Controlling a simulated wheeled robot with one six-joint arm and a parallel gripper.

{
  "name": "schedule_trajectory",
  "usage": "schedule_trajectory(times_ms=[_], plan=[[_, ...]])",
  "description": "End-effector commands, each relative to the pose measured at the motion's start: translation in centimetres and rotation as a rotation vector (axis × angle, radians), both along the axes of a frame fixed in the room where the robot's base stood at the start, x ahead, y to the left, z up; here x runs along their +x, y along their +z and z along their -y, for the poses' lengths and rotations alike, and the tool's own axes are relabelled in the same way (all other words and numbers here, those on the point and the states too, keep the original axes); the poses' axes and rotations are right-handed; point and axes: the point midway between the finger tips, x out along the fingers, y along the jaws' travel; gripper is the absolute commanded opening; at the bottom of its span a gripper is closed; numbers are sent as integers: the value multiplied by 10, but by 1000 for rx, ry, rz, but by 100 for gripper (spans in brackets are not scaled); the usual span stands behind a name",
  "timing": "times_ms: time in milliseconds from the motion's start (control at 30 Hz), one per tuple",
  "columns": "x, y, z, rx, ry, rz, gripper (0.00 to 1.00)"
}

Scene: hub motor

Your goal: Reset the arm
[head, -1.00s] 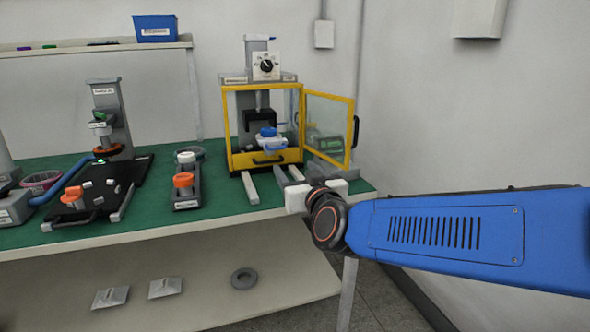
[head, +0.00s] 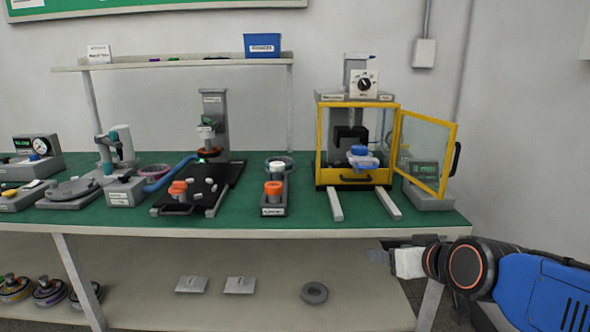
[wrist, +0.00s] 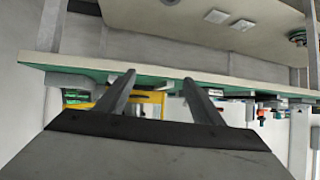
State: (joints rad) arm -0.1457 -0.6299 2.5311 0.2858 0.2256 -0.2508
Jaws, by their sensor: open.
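My gripper (head: 378,256) is at the lower right in the head view, in front of and just below the front edge of the green-topped bench (head: 240,220). In the wrist view my gripper (wrist: 157,82) shows two grey fingers spread apart with nothing between them. The bench edge crosses behind the fingers in that view. My blue arm comes in from the right in the head view.
A yellow-framed press (head: 355,188) stands at the bench's right, its clear door (head: 424,150) swung open and a blue-topped part (head: 360,155) inside. Fixtures stand along the bench to the left. A lower shelf (head: 200,315) holds plates and a ring (head: 314,293). The floor at right is partly visible.

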Motion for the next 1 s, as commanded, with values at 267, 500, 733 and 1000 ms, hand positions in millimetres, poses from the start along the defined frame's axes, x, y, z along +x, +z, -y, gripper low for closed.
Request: schedule_trajectory(times_ms=[267, 500, 733, 1000], plan=[[-90, -54, 38, -62, -56, -354, 61], [-150, -77, 66, -104, -140, -560, 61], [-163, -81, 72, -114, -161, -604, 61], [-163, -81, 72, -114, -160, -603, 61]])
